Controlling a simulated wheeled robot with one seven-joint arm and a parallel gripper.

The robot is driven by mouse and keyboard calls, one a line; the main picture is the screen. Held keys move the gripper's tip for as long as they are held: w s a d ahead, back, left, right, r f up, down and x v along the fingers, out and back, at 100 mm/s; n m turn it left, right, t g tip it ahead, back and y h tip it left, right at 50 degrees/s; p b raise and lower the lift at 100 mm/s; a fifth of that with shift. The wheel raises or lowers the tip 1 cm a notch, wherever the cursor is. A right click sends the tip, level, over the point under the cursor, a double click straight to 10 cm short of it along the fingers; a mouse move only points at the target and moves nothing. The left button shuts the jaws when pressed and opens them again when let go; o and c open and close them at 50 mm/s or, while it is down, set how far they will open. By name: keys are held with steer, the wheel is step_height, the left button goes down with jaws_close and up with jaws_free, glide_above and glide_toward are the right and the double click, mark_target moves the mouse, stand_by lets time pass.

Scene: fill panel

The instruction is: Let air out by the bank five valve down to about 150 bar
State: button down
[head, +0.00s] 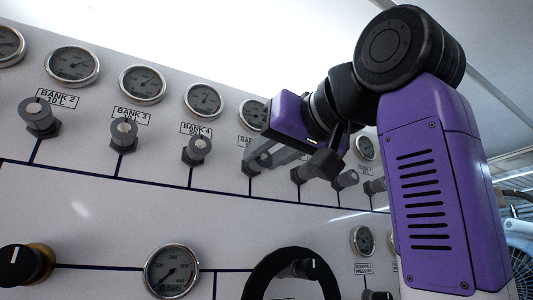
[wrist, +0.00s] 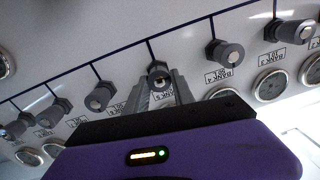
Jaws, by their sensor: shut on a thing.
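The bank five valve (head: 251,168) is a grey knob on the white panel, to the right of the bank 4 valve (head: 197,150). My gripper (head: 266,158) reaches it from the right, with its fingers closed around the knob. In the wrist view, which is upside down, the bank five valve (wrist: 158,70) sits between the two grey fingers (wrist: 160,88), its label partly covered. The bank five gauge (head: 252,112) is partly hidden behind my purple gripper body, and I cannot read its needle.
Bank 2 (head: 40,117) and bank 3 (head: 123,134) valves stand to the left, with gauges above. More valves (head: 345,179) are close on the right. Below are a large gauge (head: 171,271), a black handwheel (head: 290,270) and a black knob (head: 20,265).

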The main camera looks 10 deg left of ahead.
steer(key=n, duration=0.5)
stand_by(0.3)
steer(key=c, duration=1.1)
jaws_free()
steer(key=shift+s, duration=0.1)
steer(key=shift+b+v, duration=1.65)
steer(key=shift+v, duration=2.2)
steer(key=shift+r, duration=0.1)
